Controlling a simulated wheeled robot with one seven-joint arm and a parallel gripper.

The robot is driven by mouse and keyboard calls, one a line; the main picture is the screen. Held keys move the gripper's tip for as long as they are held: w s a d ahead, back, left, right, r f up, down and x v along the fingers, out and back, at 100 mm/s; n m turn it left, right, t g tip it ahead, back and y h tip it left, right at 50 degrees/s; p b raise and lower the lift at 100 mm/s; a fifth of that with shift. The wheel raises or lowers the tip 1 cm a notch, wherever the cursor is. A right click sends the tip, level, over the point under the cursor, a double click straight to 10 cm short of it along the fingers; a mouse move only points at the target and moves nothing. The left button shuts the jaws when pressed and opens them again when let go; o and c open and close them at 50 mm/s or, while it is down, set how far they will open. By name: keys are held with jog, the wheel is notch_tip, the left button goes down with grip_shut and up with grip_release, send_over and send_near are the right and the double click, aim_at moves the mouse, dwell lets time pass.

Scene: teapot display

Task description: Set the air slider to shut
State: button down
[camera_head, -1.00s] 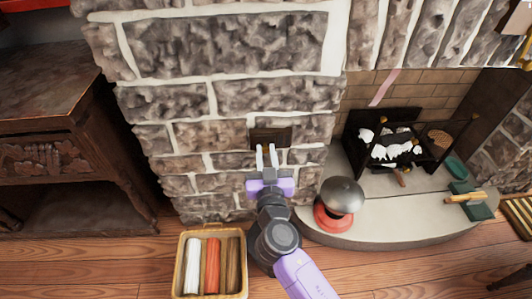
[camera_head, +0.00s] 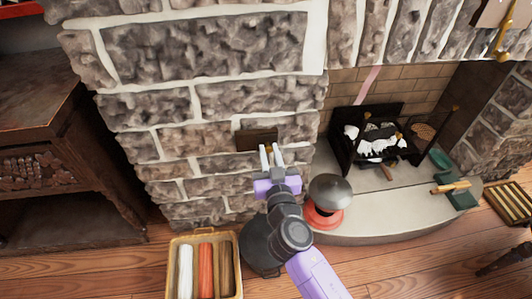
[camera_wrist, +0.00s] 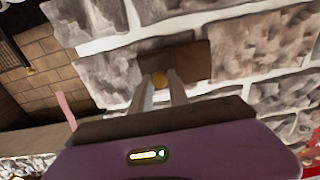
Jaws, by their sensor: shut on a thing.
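The air slider is a dark brown plate (camera_head: 256,139) set on the stone wall, left of the fireplace. It also shows in the wrist view (camera_wrist: 192,62), where its round brass knob (camera_wrist: 159,81) sits at the plate's fireplace-side end. My gripper (camera_head: 270,150) reaches up to the plate's right end in the head view. In the wrist view its two pale fingers (camera_wrist: 161,82) are closed on the knob, one on each side. In the head view the fingers mostly hide the knob.
A red pot with a grey domed lid (camera_head: 330,192) stands on the hearth close to the right of my arm. A basket (camera_head: 176,241) with several rolls is on the floor to the left. The fireplace grate (camera_head: 378,140) is at the right, a wooden cabinet (camera_head: 45,175) at the left.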

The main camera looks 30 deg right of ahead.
jog(key=c, duration=1.3)
grip_release()
jog(key=shift+s+d, duration=0.1)
jog(key=shift+d, duration=0.2)
jog(key=shift+a, duration=0.1)
jog(key=v, duration=0.7)
jog(key=shift+s+a, duration=0.1)
jog(key=shift+s, duration=0.25)
